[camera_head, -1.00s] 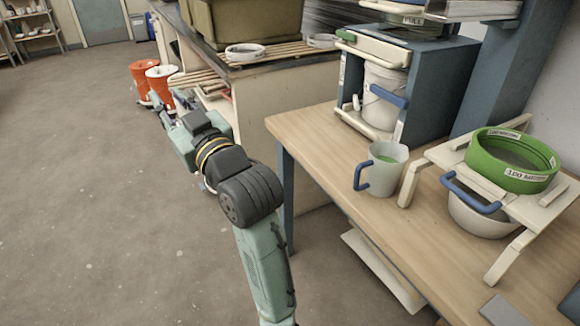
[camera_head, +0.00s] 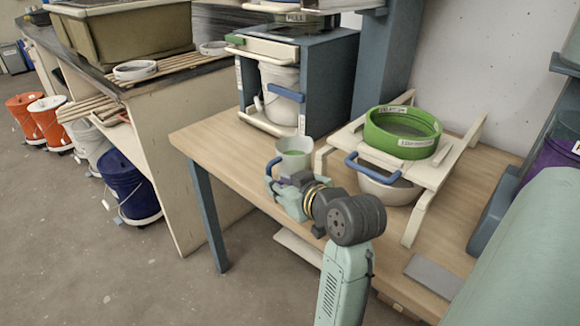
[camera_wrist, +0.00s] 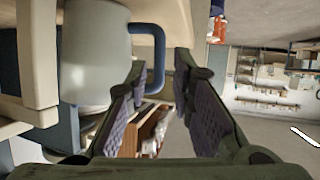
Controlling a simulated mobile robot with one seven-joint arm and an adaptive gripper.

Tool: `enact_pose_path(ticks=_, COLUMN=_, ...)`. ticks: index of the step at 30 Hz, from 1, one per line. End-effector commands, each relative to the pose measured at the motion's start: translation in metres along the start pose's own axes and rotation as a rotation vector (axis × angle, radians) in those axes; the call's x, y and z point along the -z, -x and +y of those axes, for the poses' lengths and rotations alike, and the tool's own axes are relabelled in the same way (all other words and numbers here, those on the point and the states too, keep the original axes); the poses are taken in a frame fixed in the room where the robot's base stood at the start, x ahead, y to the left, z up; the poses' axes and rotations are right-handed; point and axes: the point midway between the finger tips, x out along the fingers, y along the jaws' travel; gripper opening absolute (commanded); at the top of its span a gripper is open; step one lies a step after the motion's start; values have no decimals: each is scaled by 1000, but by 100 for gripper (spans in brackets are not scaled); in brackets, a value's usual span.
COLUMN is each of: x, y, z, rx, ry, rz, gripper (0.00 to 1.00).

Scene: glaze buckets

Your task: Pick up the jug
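The jug (camera_head: 294,152) is pale and translucent, with green inside and a blue handle (camera_head: 269,167). It stands upright near the table's front edge. My gripper (camera_head: 283,188) is in front of the jug in the head view and hides its lower part. In the wrist view the jug (camera_wrist: 95,50) fills the upper left, with its blue handle (camera_wrist: 161,50) toward the gap between the fingers. My gripper (camera_wrist: 160,66) is open there, with its textured pads apart. I cannot tell whether a finger touches the handle.
To the right, a cream stand (camera_head: 455,165) bears a green sieve (camera_head: 402,148) over a white bowl (camera_head: 390,190). Behind the jug is a blue-grey press frame (camera_head: 330,75) with a white bucket (camera_head: 279,90). Bare table (camera_head: 215,143) lies left of the jug.

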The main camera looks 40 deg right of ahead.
Motion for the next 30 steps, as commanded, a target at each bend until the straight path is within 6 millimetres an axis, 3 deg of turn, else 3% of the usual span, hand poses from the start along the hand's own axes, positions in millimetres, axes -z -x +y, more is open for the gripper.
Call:
enact_pose_path(ticks=5, x=2, y=-13, z=0, rx=0, ry=-1, rz=-1, gripper=22)
enact_pose_path(ticks=15, x=7, y=-56, z=2, rx=0, ry=-1, rz=0, gripper=22)
enact_pose_path(ticks=23, x=6, y=-59, z=2, rx=-2, ry=0, rz=1, gripper=22)
enact_pose_path(ticks=30, x=6, y=-59, z=2, rx=-2, ry=0, rz=1, gripper=6)
